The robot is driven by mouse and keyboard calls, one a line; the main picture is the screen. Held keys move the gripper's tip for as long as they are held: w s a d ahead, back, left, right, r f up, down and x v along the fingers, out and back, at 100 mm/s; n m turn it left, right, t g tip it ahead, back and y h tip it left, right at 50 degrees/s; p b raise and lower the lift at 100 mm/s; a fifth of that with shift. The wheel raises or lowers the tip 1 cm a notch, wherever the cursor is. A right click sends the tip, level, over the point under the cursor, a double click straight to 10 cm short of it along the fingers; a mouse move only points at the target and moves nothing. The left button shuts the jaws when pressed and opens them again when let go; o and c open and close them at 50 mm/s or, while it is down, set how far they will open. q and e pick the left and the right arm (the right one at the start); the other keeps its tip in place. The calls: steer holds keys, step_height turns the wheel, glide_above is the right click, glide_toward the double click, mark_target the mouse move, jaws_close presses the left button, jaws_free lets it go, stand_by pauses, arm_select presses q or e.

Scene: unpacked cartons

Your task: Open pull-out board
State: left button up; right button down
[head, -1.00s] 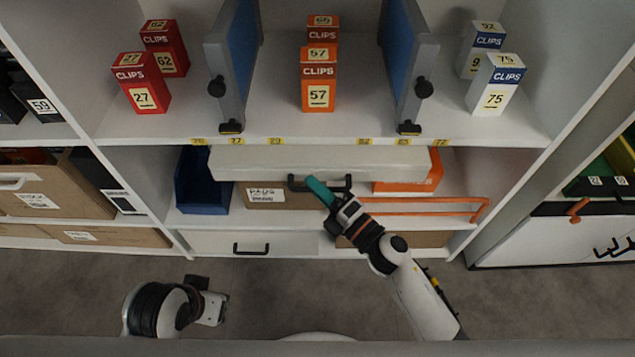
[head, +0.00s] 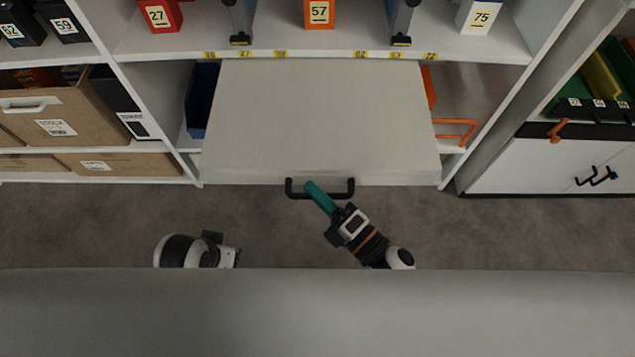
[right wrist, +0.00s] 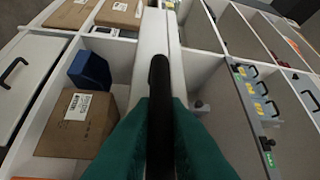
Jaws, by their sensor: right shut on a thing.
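The pull-out board (head: 320,120) is a pale grey panel that sticks well out of the shelf unit in the head view. A black bar handle (head: 345,188) is on its front edge. My right gripper (head: 312,188), with teal fingers, is shut on this handle, left of its middle. In the right wrist view the teal fingers lie on both sides of the black handle (right wrist: 159,100), and the board's white edge (right wrist: 153,45) is beyond it. My left gripper (head: 230,257) is low at left, away from the board; its fingers are too unclear to judge.
Clip boxes, red (head: 160,15), orange (head: 320,13) and white (head: 480,17), stand on the shelf above. A blue bin (head: 201,100) is left of the board and an orange wire frame (head: 456,132) right of it. The floor (head: 90,225) in front is clear.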

steer(key=shift+s, duration=0.15)
steer(key=c, duration=1.5)
jaws_free()
steer(key=shift+o, duration=0.2)
steer(key=shift+d, duration=0.1)
arm_select(q)
steer(key=shift+r, duration=0.35)
arm_select(e)
steer(key=v, duration=1.2)
arm_select(q)
steer(key=shift+s+f, duration=0.1)
steer(key=shift+s, duration=0.05)
arm_select(e)
steer(key=shift+f, duration=0.1)
steer(key=shift+s, duration=0.1)
